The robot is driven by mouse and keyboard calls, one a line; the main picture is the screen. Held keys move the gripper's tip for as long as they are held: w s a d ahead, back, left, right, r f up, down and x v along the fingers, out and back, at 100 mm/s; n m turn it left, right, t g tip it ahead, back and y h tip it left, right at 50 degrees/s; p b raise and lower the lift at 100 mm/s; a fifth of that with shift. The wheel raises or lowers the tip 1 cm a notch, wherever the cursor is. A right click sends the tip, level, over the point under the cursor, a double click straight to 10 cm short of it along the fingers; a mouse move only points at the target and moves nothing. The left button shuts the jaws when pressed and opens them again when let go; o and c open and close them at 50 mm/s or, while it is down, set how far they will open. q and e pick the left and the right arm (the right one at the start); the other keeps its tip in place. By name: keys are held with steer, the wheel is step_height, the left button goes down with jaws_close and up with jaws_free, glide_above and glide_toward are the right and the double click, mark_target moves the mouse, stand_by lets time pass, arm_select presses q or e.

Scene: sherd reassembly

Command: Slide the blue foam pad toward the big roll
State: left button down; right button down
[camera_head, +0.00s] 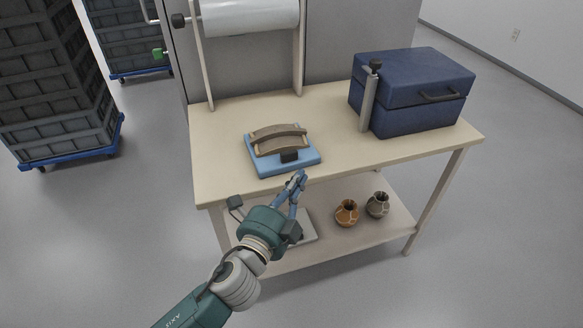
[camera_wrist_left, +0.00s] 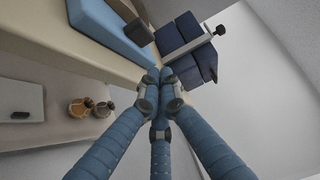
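The blue foam pad (camera_head: 267,170) lies flat on the tabletop, near its front edge. The big roll (camera_head: 250,17), white, hangs on a frame at the back of the table, beyond the pad. My left gripper (camera_head: 299,179) is just in front of the pad at the table's front edge. Its fingers are drawn together with nothing seen between them. In the left wrist view the pad (camera_wrist_left: 112,33) shows beyond the fingertips (camera_wrist_left: 161,80), apparently apart from them. My right gripper is not in view.
A dark blue case (camera_head: 415,92) stands on the table's right side, with a grey upright post (camera_head: 369,98) beside it. The tabletop (camera_head: 225,143) around the pad is clear. Two small pots, orange (camera_head: 346,214) and grey (camera_head: 377,205), stand on the lower shelf.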

mark_target(292, 169)
arm_select(q)
steer(key=shift+w+a, duration=0.25)
steer(key=shift+w, duration=0.4)
steer(key=shift+w+a, duration=0.2)
steer(key=shift+w, duration=0.45)
steer(key=shift+w+a, duration=0.25)
steer(key=shift+w, duration=0.4)
